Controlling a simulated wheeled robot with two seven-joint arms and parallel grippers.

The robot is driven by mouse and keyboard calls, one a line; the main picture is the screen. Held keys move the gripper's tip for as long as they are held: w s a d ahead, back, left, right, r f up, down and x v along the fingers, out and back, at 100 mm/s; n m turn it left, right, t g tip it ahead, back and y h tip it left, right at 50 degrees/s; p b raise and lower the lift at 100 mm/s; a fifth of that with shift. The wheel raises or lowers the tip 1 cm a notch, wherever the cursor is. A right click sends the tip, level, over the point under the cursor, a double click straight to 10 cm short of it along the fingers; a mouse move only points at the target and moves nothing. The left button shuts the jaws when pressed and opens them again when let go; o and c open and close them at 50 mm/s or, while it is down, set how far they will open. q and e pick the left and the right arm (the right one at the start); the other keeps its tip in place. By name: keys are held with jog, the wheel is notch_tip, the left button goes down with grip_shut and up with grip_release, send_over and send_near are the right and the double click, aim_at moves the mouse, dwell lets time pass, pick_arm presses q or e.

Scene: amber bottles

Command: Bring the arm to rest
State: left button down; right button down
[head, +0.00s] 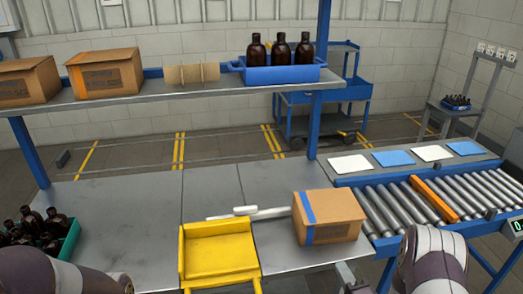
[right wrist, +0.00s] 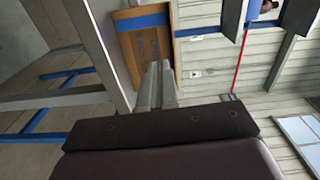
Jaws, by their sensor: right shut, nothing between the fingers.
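My right gripper (head: 347,272) is at the bottom edge of the head view, just in front of the taped cardboard box (head: 328,217). In the right wrist view its two fingers (right wrist: 158,70) are together with nothing between them. The box, with its blue tape, shows beyond the fingertips there (right wrist: 148,52). Whether the fingers touch the box I cannot tell. My right arm (head: 432,258) comes in at the lower right. My left arm (head: 60,275) lies along the lower left corner, and its gripper is out of the picture.
A yellow tray-like stand (head: 220,252) is left of the box. A green crate (head: 70,238) of amber bottles stands by my left arm. Rollers (head: 385,208) run off to the right. A shelf (head: 200,103) above holds boxes and a blue bottle tray (head: 282,75).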

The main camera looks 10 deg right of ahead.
jog(key=s+d+f+n+g+h, duration=0.2)
jog(key=s+f+n+g, duration=0.45)
jog(key=f+g, duration=0.4)
jog(key=s+a+r+n+g, duration=0.2)
jog(key=s+r+n+g, duration=0.1)
jog(key=s+n+g, duration=0.25)
jog(key=s+a+r+n, duration=0.2)
jog(key=a+r+n, duration=0.2)
jog(key=a+r, duration=0.4)
notch_tip(320, 180, up, 4)
jog(key=shift+s+r+n, duration=0.1)
jog(key=shift+s+n, duration=0.15)
jog(key=shift+n, duration=0.15)
